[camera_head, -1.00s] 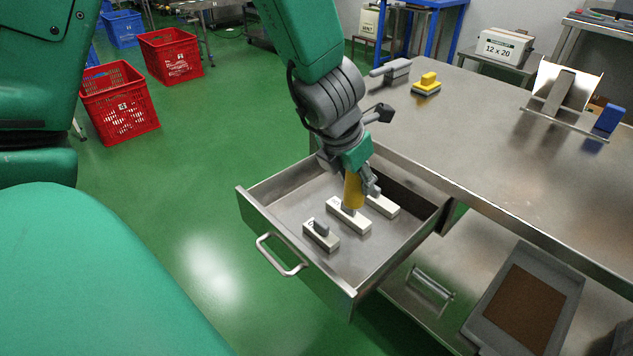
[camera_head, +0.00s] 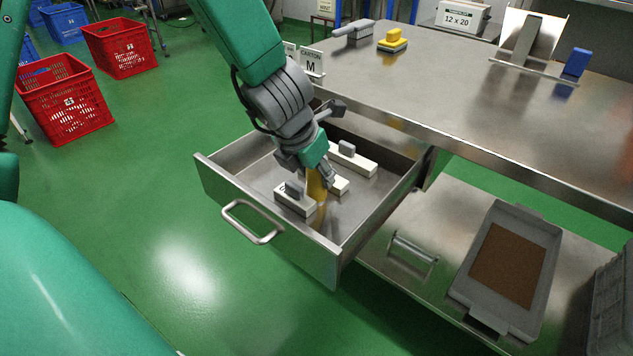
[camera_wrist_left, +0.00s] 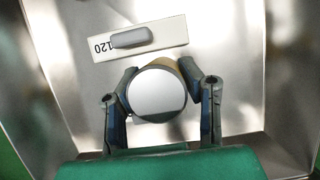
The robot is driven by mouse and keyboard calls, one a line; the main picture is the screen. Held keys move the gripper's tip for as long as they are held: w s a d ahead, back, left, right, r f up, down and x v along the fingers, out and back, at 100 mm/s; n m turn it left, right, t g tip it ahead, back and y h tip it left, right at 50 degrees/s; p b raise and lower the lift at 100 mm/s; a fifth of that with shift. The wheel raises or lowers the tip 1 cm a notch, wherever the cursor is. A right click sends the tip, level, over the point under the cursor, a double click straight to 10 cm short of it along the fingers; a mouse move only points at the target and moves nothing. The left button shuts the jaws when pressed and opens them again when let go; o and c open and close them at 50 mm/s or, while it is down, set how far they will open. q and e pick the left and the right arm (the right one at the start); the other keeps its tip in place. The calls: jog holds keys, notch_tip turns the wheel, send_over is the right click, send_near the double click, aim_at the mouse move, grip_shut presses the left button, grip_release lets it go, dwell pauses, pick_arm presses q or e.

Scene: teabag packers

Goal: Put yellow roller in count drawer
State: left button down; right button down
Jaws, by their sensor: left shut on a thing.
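The yellow roller (camera_head: 316,186) is upright inside the open metal drawer (camera_head: 215,184), held by my left gripper (camera_head: 322,172). In the left wrist view my left gripper (camera_wrist_left: 159,95) is shut around the roller, whose round pale end (camera_wrist_left: 157,94) faces the camera. Whether its lower end touches the drawer floor I cannot tell. White blocks with grey grips lie in the drawer: one (camera_head: 294,203) just left of the roller, one (camera_head: 352,162) behind it, and one partly hidden by the gripper. My right gripper is not in view.
A grey tray (camera_head: 462,285) with brown content sits on the lower shelf. Red crates (camera_head: 65,100) stand on the floor at left.

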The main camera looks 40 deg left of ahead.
pick_arm(q)
jog(key=shift+s+d+r, duration=0.1)
jog(key=shift+d+r, duration=0.05)
jog(key=shift+d, duration=0.55)
jog(key=c, duration=1.2)
grip_release()
jog(key=shift+o, duration=0.8)
jog(key=shift+a+f, duration=0.2)
jog(key=shift+a, duration=0.35)
jog(key=shift+r, duration=0.2)
jog(key=p+v, duration=0.7)
jog(key=v, duration=0.5)
jog(key=shift+d, duration=0.25)
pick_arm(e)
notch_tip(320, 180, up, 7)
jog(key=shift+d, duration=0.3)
